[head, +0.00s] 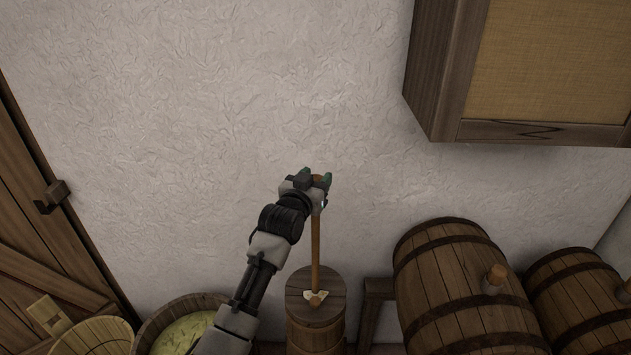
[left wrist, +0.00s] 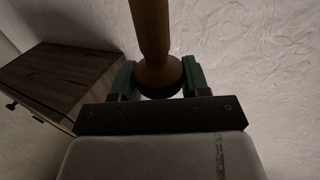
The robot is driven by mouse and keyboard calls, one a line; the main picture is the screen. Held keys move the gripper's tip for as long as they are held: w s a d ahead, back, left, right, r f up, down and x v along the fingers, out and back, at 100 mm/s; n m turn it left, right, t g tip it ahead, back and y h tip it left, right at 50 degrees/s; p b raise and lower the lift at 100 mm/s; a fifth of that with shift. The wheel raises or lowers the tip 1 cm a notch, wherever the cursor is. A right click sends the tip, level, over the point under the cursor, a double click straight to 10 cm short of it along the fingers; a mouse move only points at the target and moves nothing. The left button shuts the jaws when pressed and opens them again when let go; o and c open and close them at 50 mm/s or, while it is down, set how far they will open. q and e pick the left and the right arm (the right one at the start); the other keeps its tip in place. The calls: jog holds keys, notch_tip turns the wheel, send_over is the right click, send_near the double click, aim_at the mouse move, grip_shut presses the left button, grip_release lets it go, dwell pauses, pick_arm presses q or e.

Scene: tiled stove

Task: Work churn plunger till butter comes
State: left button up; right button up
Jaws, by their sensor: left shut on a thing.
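The churn (head: 316,315) is a wooden staved vessel with a round lid, standing low against the wall. The plunger (head: 316,250) is a wooden rod rising upright from the middle of the lid. A small pale patch (head: 315,298) lies around the rod on the lid. My left gripper (head: 318,179) is shut on the plunger's top end, well above the lid. In the left wrist view the plunger (left wrist: 152,30) and its rounded knob sit between the green fingers (left wrist: 155,80). The inside of the churn is hidden. My right gripper is not in view.
Barrels lie to the right, the nearer one (head: 460,285) beside the churn. A wall cabinet (head: 440,75) hangs at upper right. A tub (head: 165,325) with pale green contents stands at lower left, near a wooden door (head: 40,225). The wall around the gripper is bare.

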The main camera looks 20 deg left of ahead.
pick_arm(q)
jog(key=o, duration=1.1)
jog(key=shift+r, duration=0.15)
jog(key=shift+c, duration=0.2)
jog(key=shift+o, duration=0.8)
jog(key=shift+f, duration=0.2)
jog(key=shift+s+f, duration=0.1)
jog(key=shift+s, duration=0.4)
jog(key=s+a+b, duration=0.1)
jog(key=s+b, duration=0.2)
jog(key=s, duration=0.6)
jog(key=shift+s, duration=0.35)
jog(key=shift+o, duration=0.3)
jog(key=shift+a, duration=0.1)
